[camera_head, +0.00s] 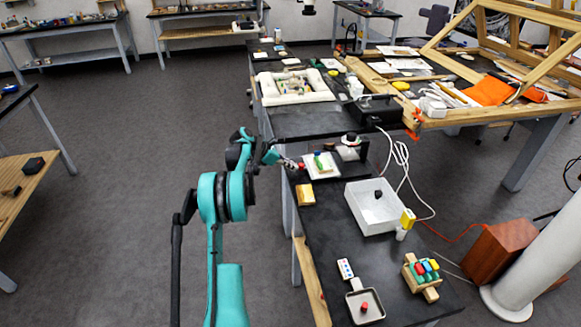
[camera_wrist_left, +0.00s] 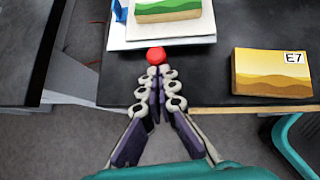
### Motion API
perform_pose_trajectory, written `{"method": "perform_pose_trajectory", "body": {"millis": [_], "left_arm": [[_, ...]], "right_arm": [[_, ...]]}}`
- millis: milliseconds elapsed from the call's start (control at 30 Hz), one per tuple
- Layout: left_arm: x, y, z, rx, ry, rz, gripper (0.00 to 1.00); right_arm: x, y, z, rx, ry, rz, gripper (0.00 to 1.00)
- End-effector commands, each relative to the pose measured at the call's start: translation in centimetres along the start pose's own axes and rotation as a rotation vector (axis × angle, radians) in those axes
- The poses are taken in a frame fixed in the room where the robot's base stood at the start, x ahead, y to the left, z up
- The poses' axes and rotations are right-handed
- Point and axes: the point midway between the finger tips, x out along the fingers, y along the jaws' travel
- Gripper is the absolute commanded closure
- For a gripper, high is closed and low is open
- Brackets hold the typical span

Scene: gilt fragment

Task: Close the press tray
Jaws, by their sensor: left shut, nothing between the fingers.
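The press tray (camera_head: 333,172) is a white plate that sticks out to the left of the small press (camera_head: 351,148) on the dark table. A red knob (camera_wrist_left: 156,56) is at its near edge in the left wrist view. A block with a green and yellow landscape (camera_wrist_left: 168,14) lies on the tray (camera_wrist_left: 120,35). My left gripper (camera_head: 293,164) is at the table's left edge, beside the knob. In the wrist view its fingers (camera_wrist_left: 157,78) are shut and empty, with their tips right at the knob; I cannot tell whether they touch. My right gripper is not in view.
A tan block marked E7 (camera_wrist_left: 270,75) lies right of the knob in the wrist view. A white open box (camera_head: 360,210), a small grey tray (camera_head: 353,304) and a wooden holder with coloured pieces (camera_head: 411,278) stand nearer on the table. The floor left of the table is clear.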

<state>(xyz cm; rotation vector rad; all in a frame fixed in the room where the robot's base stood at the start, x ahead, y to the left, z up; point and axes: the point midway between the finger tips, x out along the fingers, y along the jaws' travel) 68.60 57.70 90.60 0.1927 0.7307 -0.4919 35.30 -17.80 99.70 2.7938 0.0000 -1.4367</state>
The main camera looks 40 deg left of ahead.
Motion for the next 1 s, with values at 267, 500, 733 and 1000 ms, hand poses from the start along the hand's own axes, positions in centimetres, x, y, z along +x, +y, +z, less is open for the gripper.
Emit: {"method": "perform_pose_trajectory", "body": {"millis": [267,500,733,1000], "left_arm": [[4.1,-1.0,4.0,0.005,0.001,-0.003,1.0],[7.7,-1.7,7.2,0.002,0.0,-0.001,1.0],[8.3,-1.8,7.7,0.001,-0.002,0.0,1.0],[8.3,-1.9,7.7,0.001,-0.004,-0.001,1.0]], "right_arm": [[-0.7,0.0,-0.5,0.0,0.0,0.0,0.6],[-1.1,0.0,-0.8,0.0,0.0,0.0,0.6],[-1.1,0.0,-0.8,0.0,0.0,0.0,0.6],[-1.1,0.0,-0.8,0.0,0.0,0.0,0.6]]}}
